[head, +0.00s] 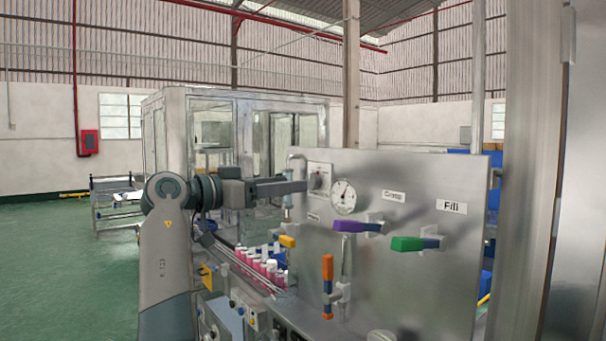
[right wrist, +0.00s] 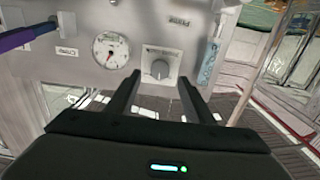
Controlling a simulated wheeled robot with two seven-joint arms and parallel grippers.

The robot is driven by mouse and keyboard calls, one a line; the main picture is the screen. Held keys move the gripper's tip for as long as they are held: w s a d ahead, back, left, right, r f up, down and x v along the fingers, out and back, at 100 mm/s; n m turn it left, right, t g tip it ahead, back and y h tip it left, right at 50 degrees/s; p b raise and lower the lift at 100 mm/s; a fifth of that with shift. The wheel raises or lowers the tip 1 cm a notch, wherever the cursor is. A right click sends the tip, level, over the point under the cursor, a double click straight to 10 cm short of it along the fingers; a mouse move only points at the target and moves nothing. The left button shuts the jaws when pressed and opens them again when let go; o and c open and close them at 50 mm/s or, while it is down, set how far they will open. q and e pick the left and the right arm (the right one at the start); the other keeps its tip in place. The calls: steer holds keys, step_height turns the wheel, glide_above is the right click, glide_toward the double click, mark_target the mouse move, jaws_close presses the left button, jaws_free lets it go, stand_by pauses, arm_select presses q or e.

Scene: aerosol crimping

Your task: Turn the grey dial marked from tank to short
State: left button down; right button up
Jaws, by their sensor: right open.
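The grey dial (right wrist: 160,70) sits on a pale square plate on the metal panel in the right wrist view. Its plate (head: 320,174) also shows in the head view, at the panel's upper left. My right gripper (right wrist: 159,78) is open, with one finger on each side of the dial in the picture. I cannot tell if the fingers touch it. In the head view my right gripper (head: 302,186) reaches rightward to the dial and partly hides it. The plate's markings are too small to read. My left gripper is not in view.
A round gauge (head: 343,197) is right of the dial on the panel (head: 400,290). Pink bottles (head: 270,268) stand at lower left. A metal column (head: 530,170) stands at right.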

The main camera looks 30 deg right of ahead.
mark_target(309, 182)
steer(key=shift+w+d+p, duration=0.15)
steer(key=shift+d+p, duration=0.35)
steer(key=shift+d, duration=0.85)
steer(key=shift+w+d+p, duration=0.1)
steer(key=shift+d+p, duration=0.35)
steer(key=shift+d, duration=0.9)
steer(key=c, duration=1.1)
